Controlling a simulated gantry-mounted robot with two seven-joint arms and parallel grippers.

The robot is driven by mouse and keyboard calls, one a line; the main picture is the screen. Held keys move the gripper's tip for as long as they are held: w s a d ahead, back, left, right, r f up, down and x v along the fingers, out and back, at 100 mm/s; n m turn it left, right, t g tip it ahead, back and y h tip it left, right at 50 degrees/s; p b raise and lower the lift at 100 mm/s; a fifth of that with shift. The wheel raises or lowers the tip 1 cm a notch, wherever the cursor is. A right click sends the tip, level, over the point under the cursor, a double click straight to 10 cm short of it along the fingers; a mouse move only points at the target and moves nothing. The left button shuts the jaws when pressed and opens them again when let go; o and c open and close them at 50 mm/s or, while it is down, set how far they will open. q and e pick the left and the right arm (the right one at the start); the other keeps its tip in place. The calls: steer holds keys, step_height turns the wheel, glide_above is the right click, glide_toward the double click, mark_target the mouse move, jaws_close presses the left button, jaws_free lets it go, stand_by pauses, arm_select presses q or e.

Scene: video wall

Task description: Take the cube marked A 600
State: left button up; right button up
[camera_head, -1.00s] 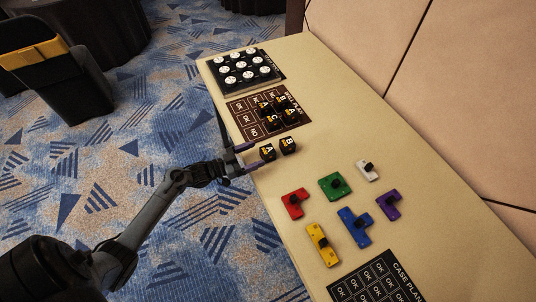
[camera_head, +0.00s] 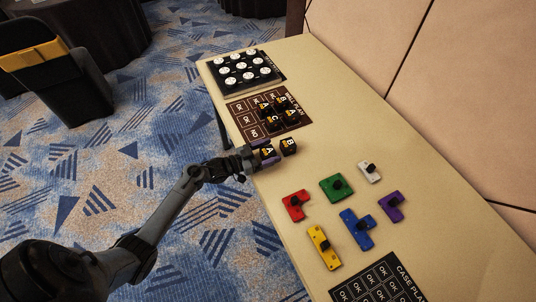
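A black cube marked A (camera_head: 268,151) sits near the table's left edge. My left gripper (camera_head: 264,154) is at this cube, with its fingers around it; they look closed in on its sides, and the cube appears still on the table. A black cube marked B (camera_head: 289,147) stands just to its right. Several more black lettered cubes (camera_head: 274,124) stand on the brown plan mat (camera_head: 245,117) farther up the table. The smaller print on the cubes is too small to read. My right gripper is not in view.
A black board with white round pieces (camera_head: 226,84) lies at the far end. Coloured blocks, among them red (camera_head: 292,206), green (camera_head: 330,190) and yellow (camera_head: 319,240), lie nearer, with a black case plan mat (camera_head: 343,293). The table is clear right of the cubes.

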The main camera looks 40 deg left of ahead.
arm_select(q)
steer(key=c, duration=0.9)
steer(key=shift+c, duration=0.2)
steer(key=shift+r, duration=0.15)
